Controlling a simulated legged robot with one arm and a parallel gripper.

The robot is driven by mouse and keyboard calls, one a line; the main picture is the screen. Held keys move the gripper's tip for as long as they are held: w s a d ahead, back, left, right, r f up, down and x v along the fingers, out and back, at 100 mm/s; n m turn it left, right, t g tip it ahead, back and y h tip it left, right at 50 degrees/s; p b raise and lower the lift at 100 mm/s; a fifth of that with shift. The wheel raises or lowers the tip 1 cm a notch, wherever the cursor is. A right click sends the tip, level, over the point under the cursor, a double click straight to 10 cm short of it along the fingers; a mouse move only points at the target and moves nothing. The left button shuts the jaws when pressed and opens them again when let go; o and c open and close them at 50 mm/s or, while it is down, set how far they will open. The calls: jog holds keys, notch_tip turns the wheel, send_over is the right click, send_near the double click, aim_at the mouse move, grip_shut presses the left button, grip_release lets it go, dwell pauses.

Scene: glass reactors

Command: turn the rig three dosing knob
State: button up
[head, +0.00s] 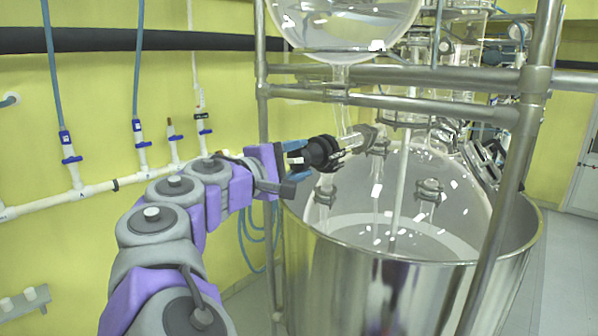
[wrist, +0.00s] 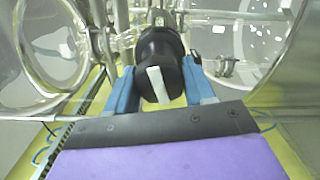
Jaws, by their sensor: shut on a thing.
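The dosing knob (head: 322,153) is black and sits at the end of a glass valve arm, below the round glass vessel and above the steel tub. In the wrist view the black knob (wrist: 160,62) faces me, with a white bar (wrist: 158,84) across its front, tilted slightly from upright. My gripper (head: 303,160) reaches it from the left. Its blue fingers, seen in the wrist view (wrist: 160,85), stand on both sides of the knob and are shut on it. In the head view the far finger is partly hidden by the knob.
A steel frame post (head: 510,170) and horizontal rails (head: 400,101) surround the rig. The glass reactor sits in a large steel tub (head: 400,290) below the knob. White pipes with blue valves (head: 70,150) line the yellow wall at left.

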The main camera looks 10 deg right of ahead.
jog(key=m+b, duration=0.1)
jog(key=m, duration=0.1)
jog(key=m+b, duration=0.4)
jog(key=shift+a+f, duration=0.1)
jog(key=shift+f, duration=0.25)
jog(key=m+b, duration=0.2)
jog(key=m, duration=0.1)
jog(key=m+b, duration=0.2)
jog(key=m, duration=0.1)
jog(key=shift+r+m+b, duration=0.2)
jog(key=shift+m+b, duration=0.1)
jog(key=shift+b, duration=0.1)
jog(key=m+b, duration=0.1)
jog(key=m, duration=0.3)
jog(key=m+b, duration=0.1)
jog(key=m, duration=0.1)
jog(key=shift+r+b, duration=0.25)
jog(key=shift+b, duration=0.1)
jog(key=m, duration=0.5)
jog(key=shift+s+r+m+b, duration=0.1)
jog(key=shift+r+m+b, duration=0.05)
jog(key=shift+m+b, duration=0.2)
jog(key=shift+m, duration=0.25)
jog(key=o, duration=1)
jog(key=shift+a, duration=0.15)
